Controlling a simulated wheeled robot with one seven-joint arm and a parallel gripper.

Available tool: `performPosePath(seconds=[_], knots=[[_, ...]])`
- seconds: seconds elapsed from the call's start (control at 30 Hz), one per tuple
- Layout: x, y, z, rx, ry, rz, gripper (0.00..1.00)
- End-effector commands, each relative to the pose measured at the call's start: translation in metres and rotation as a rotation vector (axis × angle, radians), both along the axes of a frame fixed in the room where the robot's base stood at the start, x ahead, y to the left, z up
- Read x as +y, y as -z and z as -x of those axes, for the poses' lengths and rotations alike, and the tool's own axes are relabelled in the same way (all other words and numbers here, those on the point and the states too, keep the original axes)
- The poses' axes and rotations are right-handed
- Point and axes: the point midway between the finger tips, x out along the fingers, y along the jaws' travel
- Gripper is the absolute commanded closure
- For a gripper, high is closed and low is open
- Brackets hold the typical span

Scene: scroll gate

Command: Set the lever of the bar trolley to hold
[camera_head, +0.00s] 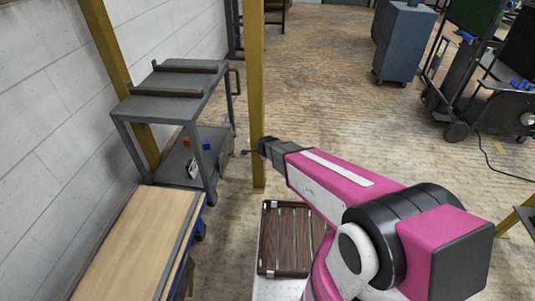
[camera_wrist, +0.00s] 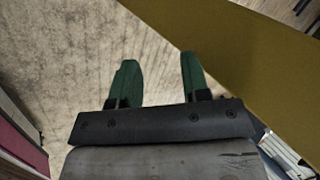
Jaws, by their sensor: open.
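A grey metal trolley (camera_head: 180,107) with two dark bars on its top stands against the wall at the left in the head view; I take it for the bar trolley. I cannot make out its lever in either view. My gripper (camera_head: 247,152) is in front of the trolley's right side, by the yellow post, and looks small and dark in the head view. In the wrist view my gripper (camera_wrist: 159,78) shows two green fingers spread apart, with only floor between them. It holds nothing.
A yellow post (camera_head: 256,100) stands close beside my gripper and also crosses the upper right of the wrist view (camera_wrist: 245,50). A wood-topped bench (camera_head: 135,240) is at the lower left. A blue-grey cabinet (camera_head: 404,45) and carts stand at the upper right.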

Motion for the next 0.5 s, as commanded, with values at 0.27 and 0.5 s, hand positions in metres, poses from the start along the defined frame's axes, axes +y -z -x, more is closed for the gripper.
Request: performPosePath(seconds=[0.27,0.5], knots=[[-0.024,-0.014,0.006,0.020,-0.057,0.065,0.57],[-0.027,-0.016,0.006,0.025,-0.067,0.074,0.57]])
